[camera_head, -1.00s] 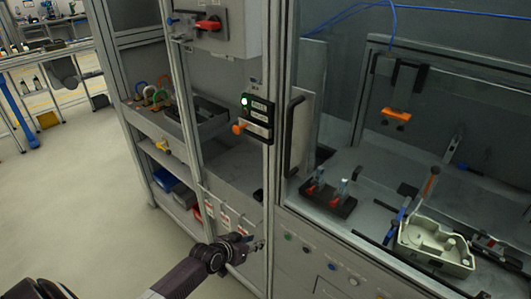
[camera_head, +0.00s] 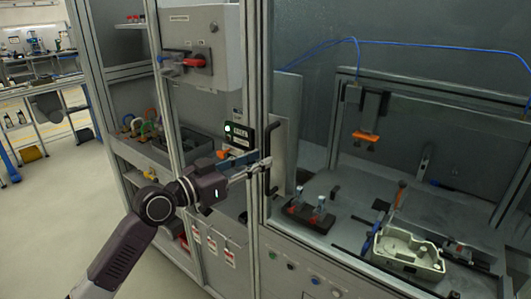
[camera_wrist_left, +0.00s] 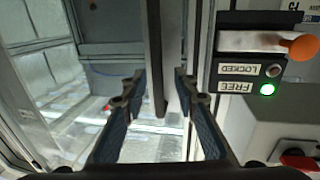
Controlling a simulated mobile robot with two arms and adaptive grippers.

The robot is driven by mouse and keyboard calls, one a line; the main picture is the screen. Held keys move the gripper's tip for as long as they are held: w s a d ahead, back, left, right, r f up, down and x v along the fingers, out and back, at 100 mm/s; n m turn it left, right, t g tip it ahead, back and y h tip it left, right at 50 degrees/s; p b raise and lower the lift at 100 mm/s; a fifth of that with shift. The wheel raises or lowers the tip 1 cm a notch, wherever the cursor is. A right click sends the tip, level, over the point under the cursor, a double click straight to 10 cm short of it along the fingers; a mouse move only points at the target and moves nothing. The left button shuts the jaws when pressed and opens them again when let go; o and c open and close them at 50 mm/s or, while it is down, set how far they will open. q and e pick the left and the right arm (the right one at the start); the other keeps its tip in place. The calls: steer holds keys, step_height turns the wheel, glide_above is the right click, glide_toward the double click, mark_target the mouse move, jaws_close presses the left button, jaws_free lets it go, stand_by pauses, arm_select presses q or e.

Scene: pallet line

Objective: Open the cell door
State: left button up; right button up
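The cell door (camera_head: 330,75) is a large clear panel that looks shut in its frame. Its black vertical handle (camera_head: 267,148) is at the door's left edge and shows as a dark bar in the left wrist view (camera_wrist_left: 156,55). My left gripper (camera_head: 264,167) is at the handle's lower part. In the left wrist view its fingers (camera_wrist_left: 157,88) are open, with the bar between them and gaps showing on both sides. The latch box has an orange knob (camera_wrist_left: 303,47) and a lit green lamp (camera_wrist_left: 267,89) beside "FREE". My right gripper is not in view.
A grey box with a red switch (camera_head: 196,61) hangs above the latch. Shelves with a tray (camera_head: 185,145) stand left of the door post. Behind the door are a pale casting (camera_head: 408,252) and an orange-tipped tool (camera_head: 366,136). Floor at left is clear.

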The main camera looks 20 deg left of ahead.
mark_target(266, 156)
arm_select(q)
steer(key=x, duration=0.1)
steer(key=p+x, duration=0.1)
steer(key=x, duration=0.1)
steer(key=shift+s+d+r, duration=0.1)
steer(key=shift+d+r, duration=0.1)
steer(key=shift+d, duration=0.05)
steer(key=shift+w+f, duration=0.2)
steer(key=shift+w, duration=0.05)
steer(key=shift+s, duration=0.1)
jaws_close()
